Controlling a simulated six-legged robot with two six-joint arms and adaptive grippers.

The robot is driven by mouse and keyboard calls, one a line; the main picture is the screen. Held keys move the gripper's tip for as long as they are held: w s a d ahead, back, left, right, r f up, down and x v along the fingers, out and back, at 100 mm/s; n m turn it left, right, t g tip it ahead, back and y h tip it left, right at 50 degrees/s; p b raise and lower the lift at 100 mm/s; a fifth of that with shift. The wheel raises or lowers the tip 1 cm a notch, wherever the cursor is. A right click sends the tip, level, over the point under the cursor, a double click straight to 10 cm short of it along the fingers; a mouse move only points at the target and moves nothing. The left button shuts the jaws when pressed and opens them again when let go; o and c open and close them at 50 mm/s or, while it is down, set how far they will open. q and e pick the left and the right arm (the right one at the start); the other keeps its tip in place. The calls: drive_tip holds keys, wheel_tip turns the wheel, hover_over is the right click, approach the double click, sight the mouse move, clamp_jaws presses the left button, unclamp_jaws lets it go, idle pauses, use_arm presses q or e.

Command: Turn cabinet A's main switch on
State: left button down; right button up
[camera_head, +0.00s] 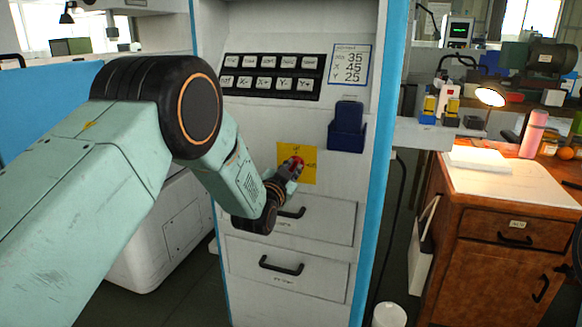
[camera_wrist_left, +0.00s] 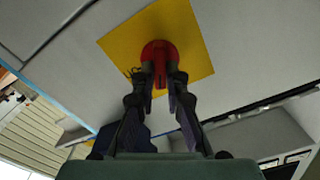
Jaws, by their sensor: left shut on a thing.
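The cabinet (camera_head: 240,130) is a tall white control cabinet with blue edges. Its main switch is a red rotary knob (camera_wrist_left: 158,46) on a yellow plate (camera_wrist_left: 190,65); the plate also shows in the head view (camera_head: 310,174). My left gripper (camera_head: 296,165) reaches the plate from the left. In the left wrist view the two fingers of my left gripper (camera_wrist_left: 160,85) are closed on the knob's red handle, one finger on each side. The handle is partly hidden between the fingers. No cabinet letter can be read. My right gripper does not show.
A black button panel (camera_head: 270,75) and a small sign (camera_head: 350,65) are above the switch. A dark blue holder (camera_head: 346,127) sticks out to its right. Drawers with black handles (camera_head: 280,266) lie below. A brown workbench (camera_head: 500,230) stands at the right.

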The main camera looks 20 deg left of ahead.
use_arm(q)
drive_tip(key=m+p, duration=0.1)
drive_tip(key=m, duration=0.5)
drive_tip(key=shift+d+f, duration=0.1)
drive_tip(key=shift+f, duration=0.05)
drive_tip(key=m, duration=0.6)
drive_tip(key=shift+f+p, duration=0.1)
drive_tip(key=shift+p, duration=0.2)
drive_tip(key=shift+m, duration=0.3)
drive_tip(key=c, duration=1.4)
unclamp_jaws()
drive_tip(key=shift+s, duration=0.1)
drive_tip(key=s, duration=1.1)
drive_tip(key=shift+s+a, duration=0.2)
drive_tip(key=shift+s, duration=0.2)
